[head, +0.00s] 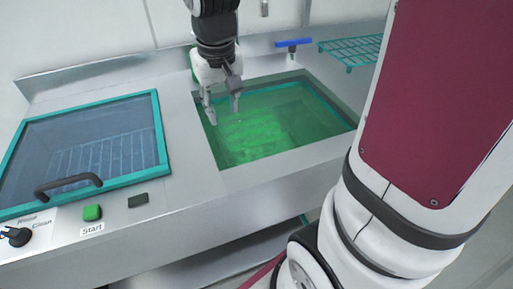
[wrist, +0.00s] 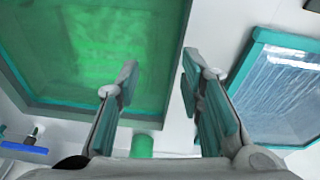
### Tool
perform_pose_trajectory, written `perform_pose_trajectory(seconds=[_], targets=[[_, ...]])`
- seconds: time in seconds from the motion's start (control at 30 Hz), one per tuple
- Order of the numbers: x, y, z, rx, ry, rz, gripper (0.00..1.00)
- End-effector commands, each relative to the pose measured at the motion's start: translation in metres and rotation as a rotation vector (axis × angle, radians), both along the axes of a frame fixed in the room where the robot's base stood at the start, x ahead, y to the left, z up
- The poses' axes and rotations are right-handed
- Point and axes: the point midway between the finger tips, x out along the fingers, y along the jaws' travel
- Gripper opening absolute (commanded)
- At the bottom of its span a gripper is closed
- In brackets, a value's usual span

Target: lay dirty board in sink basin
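The sink basin (head: 290,125) is a sunken rectangle with a green glow and a teal line around its inner edge, set in the steel counter. It also fills the upper left of the wrist view (wrist: 60,50). My gripper (head: 222,112) hangs over the basin's left edge, pointing down. In the wrist view its two fingers (wrist: 160,80) stand apart with nothing between them, so it is open and empty. No board can be made out in either view; whether one lies under the green in the basin I cannot tell.
Left of the basin is a closed, teal-framed glass lid (head: 85,150) with a dark handle (head: 68,185). A green Start button (head: 92,212) and a dark knob (head: 15,236) sit on the front. A teal wire rack (head: 352,48) and a blue-headed tool (head: 293,43) are behind.

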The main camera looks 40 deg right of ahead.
Motion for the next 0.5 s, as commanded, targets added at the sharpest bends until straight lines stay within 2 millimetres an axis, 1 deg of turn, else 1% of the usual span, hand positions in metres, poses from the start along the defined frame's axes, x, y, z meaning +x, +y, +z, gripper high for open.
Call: perform_pose_trajectory(seconds=[0.03,0.07,0.1,0.17,0.2,0.27,0.3,0.4,0.5], targets=[[-0.018,0.007,0.014,-0.003,-0.016,0.015,0.35],[-0.029,0.01,0.02,-0.004,-0.021,0.023,0.35],[-0.043,0.015,0.028,-0.002,-0.026,0.034,0.35],[-0.065,0.021,0.037,-0.001,-0.035,0.05,0.35],[-0.079,0.026,0.042,0.001,-0.041,0.062,0.35],[-0.101,0.031,0.047,0.005,-0.05,0.08,0.35],[-0.115,0.035,0.05,0.009,-0.058,0.091,0.35],[-0.148,0.042,0.054,0.019,-0.07,0.12,0.35],[-0.173,0.048,0.053,0.028,-0.081,0.143,0.35]])
